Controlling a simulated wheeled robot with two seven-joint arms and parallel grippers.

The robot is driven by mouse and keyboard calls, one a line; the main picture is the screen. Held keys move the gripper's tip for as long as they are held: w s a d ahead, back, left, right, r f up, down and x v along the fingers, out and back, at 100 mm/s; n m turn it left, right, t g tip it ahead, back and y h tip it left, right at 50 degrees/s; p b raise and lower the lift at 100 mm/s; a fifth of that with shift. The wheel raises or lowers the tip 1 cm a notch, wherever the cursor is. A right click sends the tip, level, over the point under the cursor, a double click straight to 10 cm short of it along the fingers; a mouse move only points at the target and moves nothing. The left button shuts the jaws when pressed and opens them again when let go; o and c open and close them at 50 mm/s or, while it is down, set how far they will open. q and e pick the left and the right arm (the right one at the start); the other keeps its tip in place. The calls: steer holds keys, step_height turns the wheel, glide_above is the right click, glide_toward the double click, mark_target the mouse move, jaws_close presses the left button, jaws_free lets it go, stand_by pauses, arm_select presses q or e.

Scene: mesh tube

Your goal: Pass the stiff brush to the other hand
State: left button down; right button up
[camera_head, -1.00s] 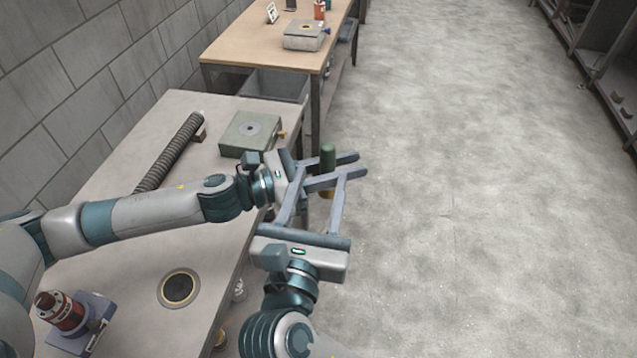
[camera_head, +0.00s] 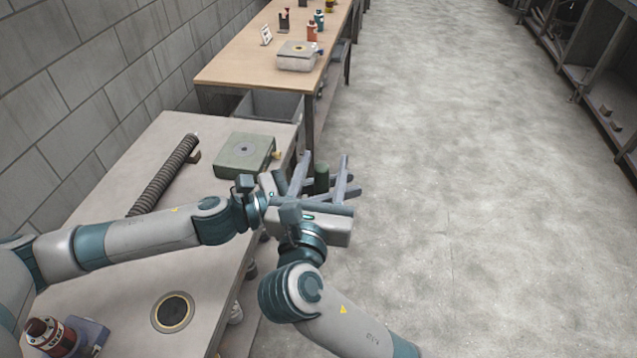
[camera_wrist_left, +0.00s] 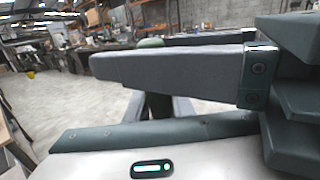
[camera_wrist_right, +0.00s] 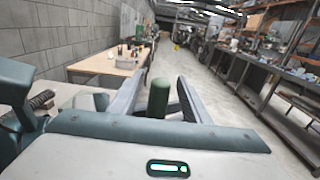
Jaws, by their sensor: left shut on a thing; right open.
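The stiff brush (camera_head: 321,178) shows as an upright dark green cylinder above my left fingers, off the table's right edge. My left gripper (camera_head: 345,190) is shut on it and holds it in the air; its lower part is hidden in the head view. In the left wrist view, the brush (camera_wrist_left: 151,43) is partly covered by a finger. My right gripper (camera_head: 324,164) is open, with its fingers on either side of the brush. The right wrist view shows the brush (camera_wrist_right: 158,98) between these fingers; whether they touch it is unclear.
The near table (camera_head: 120,275) bears a ribbed tube (camera_head: 165,175), a green-grey box (camera_head: 243,155), a dark ring (camera_head: 173,312) and a red cylinder (camera_head: 50,338). A wooden table (camera_head: 245,70) stands beyond. Open floor (camera_head: 470,200) lies to the right.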

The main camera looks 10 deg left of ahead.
steer(key=shift+w, duration=1.4)
jaws_close()
arm_select(q)
steer(key=c, duration=1.5)
jaws_free()
steer(key=shift+o, duration=0.2)
steer(key=shift+a, duration=0.1)
steer(key=v, duration=1.2)
